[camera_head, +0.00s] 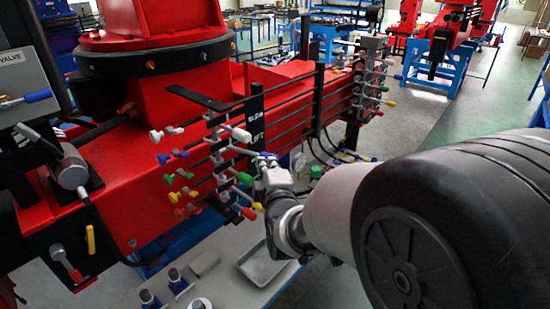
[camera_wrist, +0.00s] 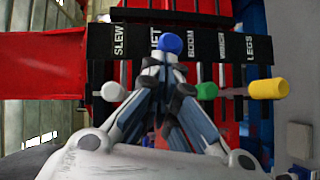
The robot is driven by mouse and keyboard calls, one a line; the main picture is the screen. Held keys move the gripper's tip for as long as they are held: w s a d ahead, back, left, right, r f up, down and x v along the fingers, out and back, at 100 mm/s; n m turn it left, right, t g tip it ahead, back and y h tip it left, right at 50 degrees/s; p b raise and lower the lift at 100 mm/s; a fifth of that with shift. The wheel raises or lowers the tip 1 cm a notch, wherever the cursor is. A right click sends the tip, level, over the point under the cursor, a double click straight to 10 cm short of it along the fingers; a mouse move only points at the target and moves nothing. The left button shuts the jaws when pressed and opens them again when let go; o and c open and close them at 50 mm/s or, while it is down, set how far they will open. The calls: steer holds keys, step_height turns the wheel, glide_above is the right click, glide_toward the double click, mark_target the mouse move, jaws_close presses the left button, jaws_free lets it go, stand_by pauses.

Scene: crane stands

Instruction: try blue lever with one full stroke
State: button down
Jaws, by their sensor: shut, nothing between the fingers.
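The blue lever's round knob (camera_wrist: 169,43) stands in front of the label strip in the wrist view, below the partly covered LIFT label. It sits higher in the picture than the neighbouring knobs. My gripper (camera_wrist: 165,72) is shut and empty, its fingertips just below the blue knob. Whether they touch the lever is not clear; the lever's shaft is hidden behind the fingers. In the head view my gripper (camera_head: 264,163) is at the front of the lever bank on the red crane stand (camera_head: 140,150).
A white knob (camera_wrist: 111,92) is left of the fingers; a green knob (camera_wrist: 206,90) and a yellow knob (camera_wrist: 268,88) are right. More coloured levers (camera_head: 168,178) stick out on the bank's left side. A grey tray (camera_head: 262,266) lies on the table below.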

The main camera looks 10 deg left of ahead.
steer(key=w, duration=0.2)
steer(key=shift+w+f+b, duration=0.15)
steer(key=shift+w+b, duration=0.25)
stand_by(0.3)
steer(key=shift+d, duration=0.1)
